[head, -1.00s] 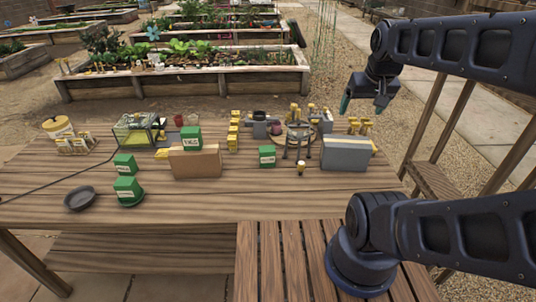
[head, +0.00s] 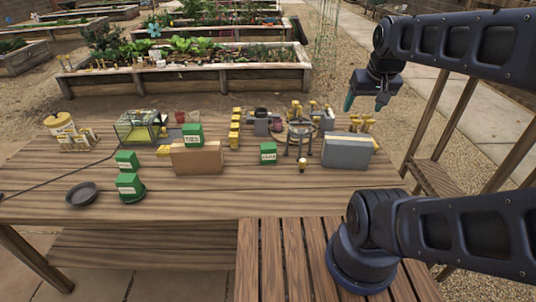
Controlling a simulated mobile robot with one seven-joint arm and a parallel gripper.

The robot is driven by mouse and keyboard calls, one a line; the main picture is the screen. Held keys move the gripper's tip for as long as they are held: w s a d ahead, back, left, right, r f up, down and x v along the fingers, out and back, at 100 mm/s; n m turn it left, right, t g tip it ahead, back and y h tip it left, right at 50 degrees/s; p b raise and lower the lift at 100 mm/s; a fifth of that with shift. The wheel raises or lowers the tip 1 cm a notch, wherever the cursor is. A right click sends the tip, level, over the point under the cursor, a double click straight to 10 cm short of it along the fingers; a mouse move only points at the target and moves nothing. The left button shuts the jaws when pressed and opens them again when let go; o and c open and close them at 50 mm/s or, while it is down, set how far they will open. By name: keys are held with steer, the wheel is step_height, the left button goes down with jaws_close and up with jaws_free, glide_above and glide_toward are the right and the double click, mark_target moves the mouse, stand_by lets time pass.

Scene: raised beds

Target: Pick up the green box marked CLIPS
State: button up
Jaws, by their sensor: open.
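Several green boxes with white labels stand on the wooden table: one (head: 268,154) right of centre, one (head: 193,135) at or on the brown cardboard box (head: 197,160), one (head: 126,161) at the left, and one (head: 129,184) on a round green dish (head: 133,199) in front of it. The labels are too small to read surely, so I cannot tell which is marked CLIPS. My gripper (head: 365,103) is open and empty, fingers down, raised at the upper right, well apart from all the boxes.
A grey box (head: 347,152) and a dark tripod stand (head: 300,140) are right of the centre green box. Yellow items (head: 235,128) stand behind. A glass tank (head: 139,126) and a dark bowl (head: 82,194) are at left. The table's front middle is clear.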

steer(key=w+a+f+n+g, duration=0.1)
steer(key=w+a+f+n, duration=0.15)
steer(key=w, duration=0.35)
steer(key=w+a+f+n, duration=0.1)
steer(key=w+a+n, duration=0.15)
steer(key=w, duration=0.25)
steer(key=n+g, duration=0.4)
steer(key=n, duration=1)
glide_toward(268, 154)
steer(key=shift+w+d+f, duration=0.25)
steer(key=shift+w, duration=0.3)
steer(key=shift+w+d+f, duration=0.2)
steer(key=shift+w+f, duration=0.1)
steer(key=shift+w, duration=0.25)
steer(key=shift+a+f, duration=0.25)
steer(key=shift+f, duration=0.3)
steer(key=shift+a+f, duration=0.1)
steer(key=shift+f, duration=5.1)
steer(key=c, duration=1.1)
steer(key=shift+r, duration=0.15)
